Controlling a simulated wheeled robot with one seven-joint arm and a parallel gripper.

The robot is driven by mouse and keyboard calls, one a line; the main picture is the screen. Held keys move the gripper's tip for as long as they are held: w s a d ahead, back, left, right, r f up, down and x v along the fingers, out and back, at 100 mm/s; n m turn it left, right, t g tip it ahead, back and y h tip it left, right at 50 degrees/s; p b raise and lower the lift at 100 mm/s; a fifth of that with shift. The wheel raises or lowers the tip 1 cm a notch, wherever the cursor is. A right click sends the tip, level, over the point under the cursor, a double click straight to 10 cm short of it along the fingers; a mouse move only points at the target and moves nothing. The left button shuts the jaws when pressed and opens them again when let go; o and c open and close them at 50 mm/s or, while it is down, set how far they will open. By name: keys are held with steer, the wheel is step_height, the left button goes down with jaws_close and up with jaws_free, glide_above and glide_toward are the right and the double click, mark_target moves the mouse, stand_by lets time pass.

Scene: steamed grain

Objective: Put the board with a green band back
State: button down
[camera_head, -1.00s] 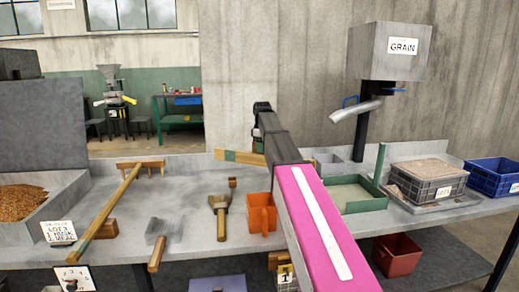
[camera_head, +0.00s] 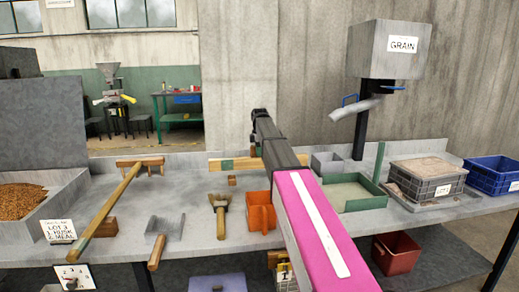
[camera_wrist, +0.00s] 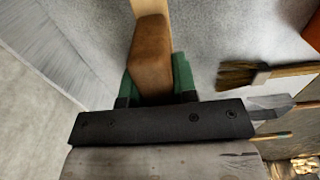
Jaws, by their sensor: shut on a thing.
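The wooden board with a green band (camera_head: 227,164) is at the back of the bench, left of my arm in the head view. I cannot tell whether the board touches the bench.
A long-handled rake (camera_head: 118,200), a dustpan (camera_head: 164,228), a brush (camera_head: 220,212) and an orange scoop (camera_head: 260,213) lie on the bench. A green tray (camera_head: 355,202) and a grey crate (camera_head: 427,186) stand to the right. A small wooden block (camera_head: 232,180) is near the board.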

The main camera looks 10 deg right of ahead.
mark_target(260, 164)
steer(key=shift+f, duration=3.4)
steer(key=shift+f, duration=0.35)
steer(key=c, duration=0.8)
jaws_free()
